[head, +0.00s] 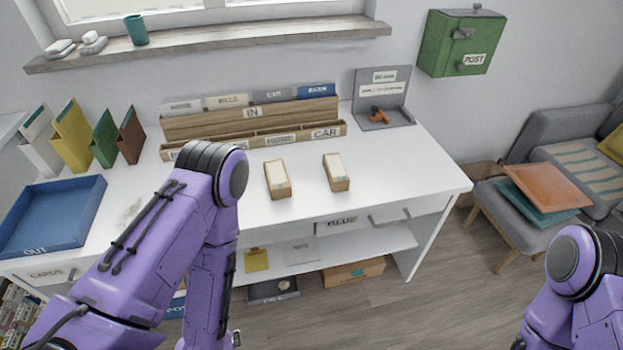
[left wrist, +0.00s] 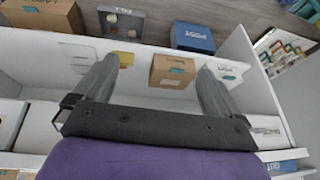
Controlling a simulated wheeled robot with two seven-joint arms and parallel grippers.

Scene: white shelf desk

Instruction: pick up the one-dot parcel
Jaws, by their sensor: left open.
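A brown cardboard box (left wrist: 172,72) with a teal label stands on the shelf under the desk in the left wrist view. I cannot make out a one-dot mark on it, and my left arm seems to hide it in the head view. My left gripper (left wrist: 158,65) is open, and the box appears between its fingers, beyond the tips. The gripper holds nothing. In the head view the left gripper is hidden behind its arm. My right arm shows at the lower right of the head view, its gripper out of frame.
The low shelf also holds a yellow item (head: 257,260) and a white sheet (head: 300,251). Below stand a grey bin (head: 272,289), a brown box (head: 353,272) and a blue box (left wrist: 192,38). The white desktop (head: 400,170) above carries two small card boxes and a blue tray (head: 50,215).

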